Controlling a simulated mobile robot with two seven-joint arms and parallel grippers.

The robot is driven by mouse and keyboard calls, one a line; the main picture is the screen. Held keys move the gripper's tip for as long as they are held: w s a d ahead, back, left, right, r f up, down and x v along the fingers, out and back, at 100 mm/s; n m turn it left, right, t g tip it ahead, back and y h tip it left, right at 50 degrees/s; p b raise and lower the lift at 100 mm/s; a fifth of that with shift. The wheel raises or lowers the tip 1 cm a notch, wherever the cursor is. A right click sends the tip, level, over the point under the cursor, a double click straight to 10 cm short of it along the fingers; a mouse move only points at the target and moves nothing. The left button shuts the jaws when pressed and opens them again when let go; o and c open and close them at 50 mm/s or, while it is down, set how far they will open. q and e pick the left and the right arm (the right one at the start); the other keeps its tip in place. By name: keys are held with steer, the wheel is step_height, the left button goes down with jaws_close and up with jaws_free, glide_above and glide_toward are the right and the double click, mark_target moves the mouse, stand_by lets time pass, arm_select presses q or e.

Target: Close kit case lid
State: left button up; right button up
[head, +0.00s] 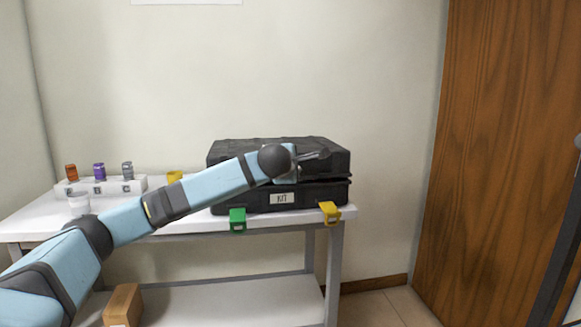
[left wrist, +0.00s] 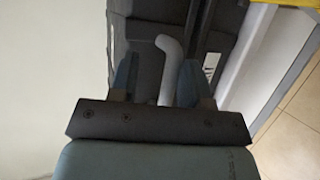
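The black kit case (head: 225,198) stands on the white table, with a white "KIT" label on its front. Its lid (head: 325,148) lies low over the base, with a dark seam between them; I cannot tell whether it is fully shut. My left gripper (head: 312,156) is in front of the lid, toward its right side. In the left wrist view, the gripper's two fingers (left wrist: 158,78) stand apart on either side of a grey bent bar (left wrist: 168,68), with a gap on the left. The dark case (left wrist: 150,20) fills the background there. My right gripper is not in view.
The table (head: 180,220) has green (head: 237,220) and yellow (head: 329,213) clips on its front edge. A cardboard box (head: 122,305) is below. A wooden door (head: 500,150) is at right.

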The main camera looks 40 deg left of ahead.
arm_select(q)
steer(key=p+v, duration=0.3)
steer(key=v, duration=1)
steer(key=shift+s, duration=0.4)
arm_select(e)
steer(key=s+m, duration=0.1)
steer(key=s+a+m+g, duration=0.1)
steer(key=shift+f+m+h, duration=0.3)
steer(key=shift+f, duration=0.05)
arm_select(q)
steer(key=shift+d+r, duration=0.1)
steer(key=shift+d, duration=0.05)
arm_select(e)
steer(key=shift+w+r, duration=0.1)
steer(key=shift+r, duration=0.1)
